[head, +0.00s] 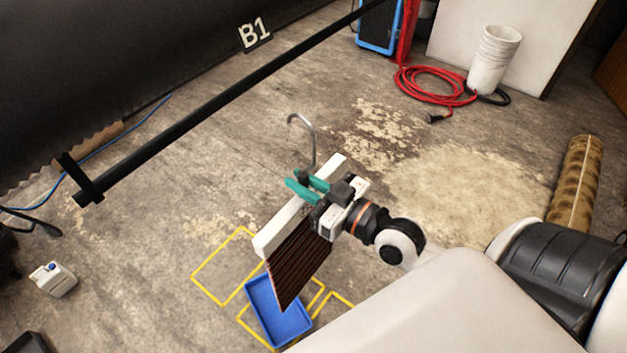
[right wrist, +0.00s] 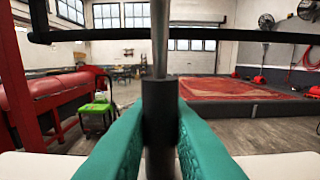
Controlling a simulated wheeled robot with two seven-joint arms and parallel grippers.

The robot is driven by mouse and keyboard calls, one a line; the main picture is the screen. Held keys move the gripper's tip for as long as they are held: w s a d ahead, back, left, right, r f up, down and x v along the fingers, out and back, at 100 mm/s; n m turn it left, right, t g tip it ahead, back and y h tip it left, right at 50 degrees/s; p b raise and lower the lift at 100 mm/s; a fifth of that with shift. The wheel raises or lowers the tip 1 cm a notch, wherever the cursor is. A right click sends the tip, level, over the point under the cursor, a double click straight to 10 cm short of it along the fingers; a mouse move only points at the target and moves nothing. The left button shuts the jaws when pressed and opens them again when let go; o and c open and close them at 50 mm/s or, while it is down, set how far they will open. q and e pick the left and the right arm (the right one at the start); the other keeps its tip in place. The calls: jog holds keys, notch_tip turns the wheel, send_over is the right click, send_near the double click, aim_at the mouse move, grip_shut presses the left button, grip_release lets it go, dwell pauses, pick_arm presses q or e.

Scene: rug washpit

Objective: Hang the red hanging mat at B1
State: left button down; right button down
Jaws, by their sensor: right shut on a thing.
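My right gripper (head: 308,186), with teal fingers, is shut on the stem of the hanging mat's hanger. The mat (head: 298,268) looks dark reddish-brown and ribbed, and hangs below a white bar (head: 274,232). The hanger's metal hook (head: 303,122) sticks up above the fingers, free of the rail. In the right wrist view the stem's dark grip (right wrist: 160,125) stands upright between the teal fingers. A black rail (head: 190,127) runs diagonally across the head view, left of and beyond the hook. The B1 sign (head: 254,34) is at the top, beyond the rail. My left gripper is not in view.
A blue tray (head: 302,328) lies on the floor below the mat, among yellow outlines. A white bucket (head: 494,60), red hose (head: 425,90) and rolled rug (head: 574,185) are farther off. A white jug (head: 53,279) stands at left. Space between hook and rail looks clear.

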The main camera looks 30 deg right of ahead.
jog(key=x, duration=1.9)
jog(key=shift+p, duration=0.45)
dwell(0.9)
jog(key=shift+w+r, duration=0.1)
dwell(0.3)
jog(key=shift+f+b, duration=1.55)
jog(key=shift+f, duration=0.6)
